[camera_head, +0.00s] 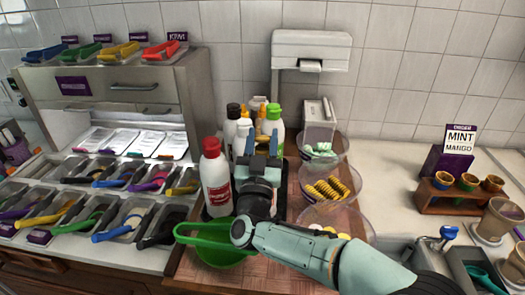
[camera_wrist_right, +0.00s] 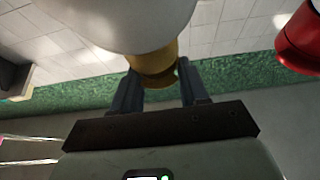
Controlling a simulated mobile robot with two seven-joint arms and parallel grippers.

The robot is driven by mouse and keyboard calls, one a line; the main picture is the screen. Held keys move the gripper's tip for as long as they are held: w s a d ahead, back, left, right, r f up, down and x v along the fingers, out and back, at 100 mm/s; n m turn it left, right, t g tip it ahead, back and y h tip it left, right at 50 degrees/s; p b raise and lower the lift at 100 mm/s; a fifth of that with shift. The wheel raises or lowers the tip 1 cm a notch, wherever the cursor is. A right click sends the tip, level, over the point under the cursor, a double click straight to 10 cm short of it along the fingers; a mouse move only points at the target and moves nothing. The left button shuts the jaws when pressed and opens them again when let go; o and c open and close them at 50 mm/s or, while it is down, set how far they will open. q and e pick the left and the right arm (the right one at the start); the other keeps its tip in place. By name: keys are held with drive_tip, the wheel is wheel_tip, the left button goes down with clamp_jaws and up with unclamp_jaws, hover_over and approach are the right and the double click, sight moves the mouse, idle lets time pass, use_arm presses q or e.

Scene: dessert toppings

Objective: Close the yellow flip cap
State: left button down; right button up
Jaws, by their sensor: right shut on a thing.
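The yellow flip cap (camera_wrist_right: 152,62) sits on a white bottle (camera_wrist_right: 120,22) in the right wrist view, where the bottle shows at the top. My right gripper (camera_wrist_right: 158,76) has a finger on each side of the cap and is shut on it. In the head view my right gripper (camera_head: 262,140) is among the bottles and hides part of the bottle it holds. Whether the cap's lid is fully down cannot be told. My left gripper is not in view.
A white bottle with a red cap (camera_head: 212,147) stands close left of my gripper. A green-capped bottle (camera_head: 273,114) and a black-capped bottle (camera_head: 233,110) stand behind. A green bowl (camera_head: 215,255) is in front. Clear bowls (camera_head: 345,222) line the right side.

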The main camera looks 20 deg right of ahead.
sight(262, 141)
idle(0.4)
drive_tip(key=o, duration=1)
drive_tip(key=shift+o, duration=0.2)
drive_tip(key=shift+s, duration=0.1)
drive_tip(key=b+v, duration=0.1)
drive_tip(key=v, duration=0.2)
drive_tip(key=shift+a+f, duration=0.1)
drive_tip(key=s+a, duration=0.4)
drive_tip(key=s, duration=0.7)
drive_tip(key=shift+a, duration=0.3)
drive_tip(key=shift+o, duration=0.3)
